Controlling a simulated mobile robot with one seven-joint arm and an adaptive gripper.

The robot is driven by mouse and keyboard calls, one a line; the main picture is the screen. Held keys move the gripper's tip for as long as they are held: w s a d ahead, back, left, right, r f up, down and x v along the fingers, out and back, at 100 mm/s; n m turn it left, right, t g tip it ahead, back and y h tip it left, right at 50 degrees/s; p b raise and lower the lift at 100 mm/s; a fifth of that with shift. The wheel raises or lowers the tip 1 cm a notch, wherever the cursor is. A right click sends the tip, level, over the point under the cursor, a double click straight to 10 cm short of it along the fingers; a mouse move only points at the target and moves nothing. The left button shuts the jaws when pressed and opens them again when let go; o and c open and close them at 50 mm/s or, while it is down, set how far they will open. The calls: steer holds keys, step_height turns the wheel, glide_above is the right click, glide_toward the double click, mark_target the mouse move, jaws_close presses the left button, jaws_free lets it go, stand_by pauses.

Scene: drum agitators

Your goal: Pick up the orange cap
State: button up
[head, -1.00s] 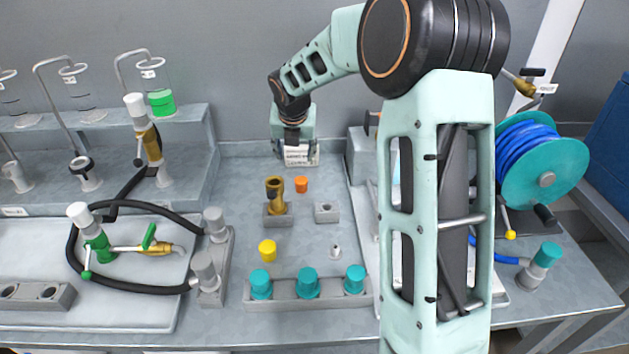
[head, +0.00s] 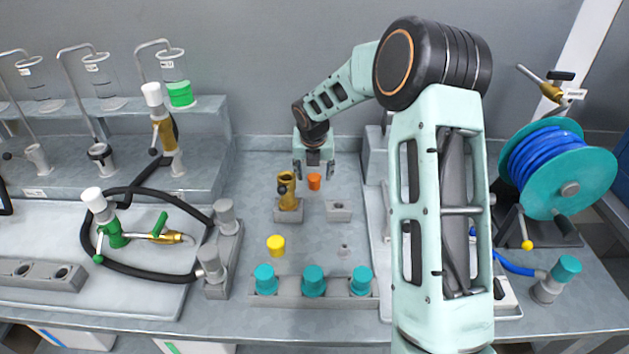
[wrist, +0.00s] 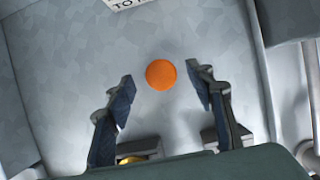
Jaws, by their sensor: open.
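The orange cap (head: 314,181) stands on the grey bench, just right of the brass fitting. It shows as a round orange disc in the wrist view (wrist: 161,74). My gripper (head: 314,174) is open and empty, with its fingers pointing down above and around the cap in the head view. In the wrist view my two fingertips (wrist: 167,87) are spread apart, and the cap lies slightly beyond them, between their lines. I see no contact between fingers and cap.
A brass fitting (head: 287,190) stands in a grey block close left of the cap. A grey holed block (head: 338,210) is in front to the right. A yellow cap (head: 276,246) and a rack with teal caps (head: 313,281) are nearer the front. A grey box (head: 375,153) stands right.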

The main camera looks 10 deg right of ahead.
mark_target(314, 176)
steer(key=shift+x, duration=1.45)
steer(key=shift+c, duration=0.6)
steer(key=c, duration=0.8)
steer(key=shift+r, duration=0.1)
step_height(314, 176, up, 10)
steer(key=shift+f+p, duration=0.1)
steer(key=shift+p, duration=0.25)
